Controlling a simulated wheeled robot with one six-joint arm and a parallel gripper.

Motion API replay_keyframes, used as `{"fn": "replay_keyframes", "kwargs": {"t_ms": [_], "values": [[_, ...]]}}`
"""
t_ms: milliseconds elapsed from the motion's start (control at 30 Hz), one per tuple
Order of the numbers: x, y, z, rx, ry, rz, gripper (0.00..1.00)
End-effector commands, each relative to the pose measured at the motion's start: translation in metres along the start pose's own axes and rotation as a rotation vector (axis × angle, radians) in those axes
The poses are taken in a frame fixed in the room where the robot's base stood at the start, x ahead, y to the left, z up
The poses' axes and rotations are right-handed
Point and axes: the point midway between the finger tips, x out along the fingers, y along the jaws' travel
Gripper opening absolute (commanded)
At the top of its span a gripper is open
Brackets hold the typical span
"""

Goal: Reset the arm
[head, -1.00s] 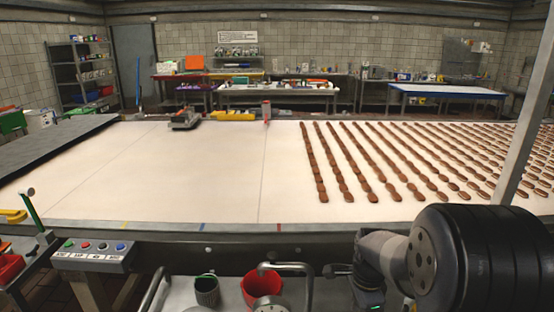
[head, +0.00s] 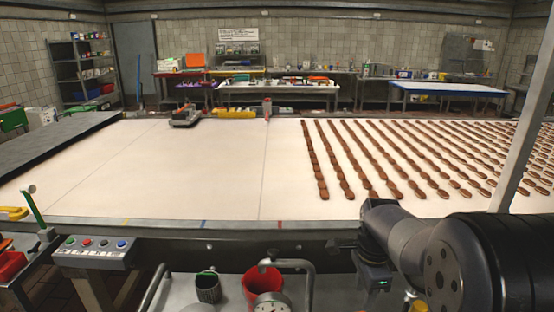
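My arm reaches in from the lower right of the head view, with a thick black link nearest the camera and a grey wrist with a small green light. My gripper (head: 338,244) appears as a small dark shape left of the wrist, in front of the belt's near edge. Its fingers are too small and dark to tell open from shut. I see nothing clearly held. The wide white belt (head: 140,175) lies beyond, with many rows of brown oval biscuits (head: 345,165) on its right part.
A metal cart below holds a dark ribbed cup (head: 207,288) and a red cup (head: 262,283), beside a curved metal handle (head: 290,265). A button box (head: 95,253) stands at left. A slanted metal post (head: 520,130) rises at right. The belt's left half is mostly clear.

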Motion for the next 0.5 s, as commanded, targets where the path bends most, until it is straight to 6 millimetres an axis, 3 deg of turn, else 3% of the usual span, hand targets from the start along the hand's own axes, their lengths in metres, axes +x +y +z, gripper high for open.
{"fn": "replay_keyframes", "kwargs": {"t_ms": [200,500], "values": [[-0.046,-0.001,0.000,0.000,0.001,-0.005,0.38],[0.016,0.001,0.000,0.000,-0.002,0.007,0.38]]}}
